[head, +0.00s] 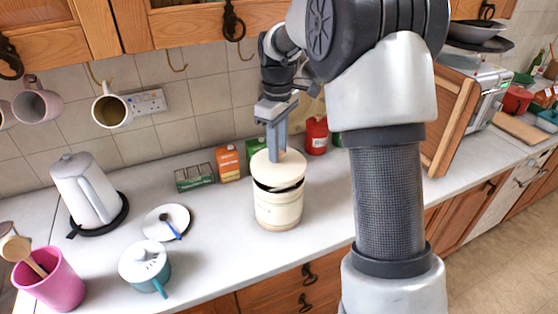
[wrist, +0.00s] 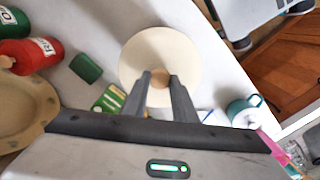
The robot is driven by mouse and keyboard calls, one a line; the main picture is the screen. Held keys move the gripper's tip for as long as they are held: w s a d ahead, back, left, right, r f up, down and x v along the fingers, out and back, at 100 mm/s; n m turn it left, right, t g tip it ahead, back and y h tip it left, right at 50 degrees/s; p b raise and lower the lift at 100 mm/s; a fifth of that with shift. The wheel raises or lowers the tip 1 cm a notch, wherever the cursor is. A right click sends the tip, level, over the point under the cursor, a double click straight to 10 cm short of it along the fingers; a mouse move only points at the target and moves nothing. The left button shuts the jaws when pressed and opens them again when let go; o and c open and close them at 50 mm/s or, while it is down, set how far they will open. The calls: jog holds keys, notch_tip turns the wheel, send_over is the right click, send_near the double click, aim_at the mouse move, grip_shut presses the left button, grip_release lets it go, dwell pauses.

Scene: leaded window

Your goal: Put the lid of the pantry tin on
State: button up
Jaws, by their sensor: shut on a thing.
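The cream pantry tin (head: 278,210) stands upright on the white worktop. Its round cream lid (head: 276,168) is just above the tin's mouth, with a dark gap between lid and rim at the front. My gripper (head: 277,150) is above the lid and shut on its wooden knob. In the wrist view, the lid (wrist: 150,50) shows as a pale disc, with the knob (wrist: 160,78) between the fingertips of my gripper (wrist: 160,84). The lid hides the tin in that view. I cannot tell whether the lid touches the rim anywhere.
A small plate (head: 160,222), teal pot (head: 143,262), kettle (head: 88,190) and pink pot (head: 58,284) are to the left. Worktop around the tin is clear.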

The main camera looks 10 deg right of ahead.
jog(key=shift+f, duration=2.05)
jog(key=shift+f, duration=0.1)
jog(key=o, duration=1)
jog(key=shift+o, duration=0.2)
